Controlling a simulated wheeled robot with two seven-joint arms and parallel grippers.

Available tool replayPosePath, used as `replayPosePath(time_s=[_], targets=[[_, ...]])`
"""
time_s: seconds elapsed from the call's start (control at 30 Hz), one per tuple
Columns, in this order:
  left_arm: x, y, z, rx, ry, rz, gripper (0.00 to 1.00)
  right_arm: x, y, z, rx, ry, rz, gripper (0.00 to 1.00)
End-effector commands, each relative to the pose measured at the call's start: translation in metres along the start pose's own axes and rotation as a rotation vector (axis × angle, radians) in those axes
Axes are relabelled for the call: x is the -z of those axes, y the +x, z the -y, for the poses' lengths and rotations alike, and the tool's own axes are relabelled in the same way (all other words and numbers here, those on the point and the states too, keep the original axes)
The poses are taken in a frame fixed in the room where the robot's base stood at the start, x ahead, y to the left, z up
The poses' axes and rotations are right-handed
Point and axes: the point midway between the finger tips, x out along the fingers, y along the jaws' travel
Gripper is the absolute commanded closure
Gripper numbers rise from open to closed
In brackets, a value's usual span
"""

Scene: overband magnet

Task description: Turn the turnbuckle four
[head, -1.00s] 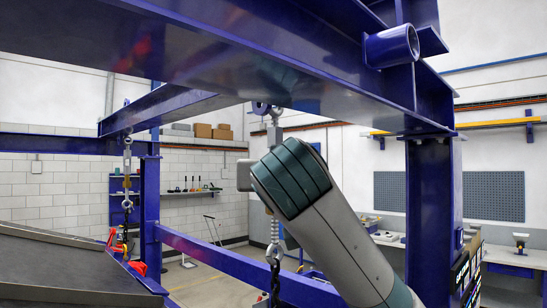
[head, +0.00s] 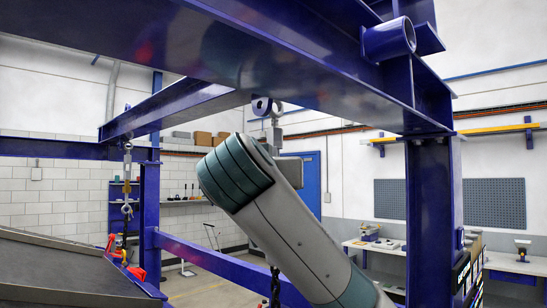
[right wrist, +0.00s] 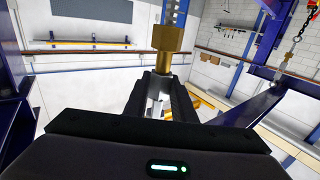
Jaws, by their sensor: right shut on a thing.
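The near turnbuckle hangs below a purple lug (head: 262,106) and a steel eye (head: 276,112) under the overhead beam. My right arm hides most of its body in the head view. In the right wrist view my right gripper (right wrist: 160,92) is shut on the turnbuckle's steel body (right wrist: 156,98), between two dark fingers. A brass-coloured fitting (right wrist: 168,40) stands just beyond the fingertips. Dark chain (head: 275,288) shows below my arm. My left gripper is in neither view. Another turnbuckle (head: 127,160) hangs at the far left; it also shows in the right wrist view (right wrist: 288,55).
The purple beam (head: 230,50) spans overhead, with a post (head: 430,210) at the right and a lower rail (head: 225,265) behind. A dark sloping panel (head: 60,265) is at the left. A workbench (head: 510,262) stands by the right wall.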

Motion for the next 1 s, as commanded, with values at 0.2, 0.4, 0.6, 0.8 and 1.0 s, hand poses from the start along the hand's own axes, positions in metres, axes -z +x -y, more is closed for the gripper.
replayPosePath(time_s=[0.2, 0.4, 0.6, 0.8, 1.0], targets=[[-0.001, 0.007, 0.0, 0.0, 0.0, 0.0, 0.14, -0.003, 0.0, 0.002, -0.088, -0.003, 0.002, 1.0], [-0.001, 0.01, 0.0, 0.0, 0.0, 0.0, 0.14, -0.002, 0.001, 0.002, -0.221, -0.001, 0.003, 1.0], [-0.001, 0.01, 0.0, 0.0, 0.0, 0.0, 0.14, -0.001, 0.0, 0.002, -0.245, -0.001, 0.002, 1.0], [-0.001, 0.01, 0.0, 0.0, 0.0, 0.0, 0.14, -0.001, 0.001, 0.002, -0.249, -0.001, 0.002, 1.0], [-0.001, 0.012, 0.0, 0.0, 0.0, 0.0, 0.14, -0.002, 0.0, 0.004, -0.339, -0.003, 0.003, 1.0]])
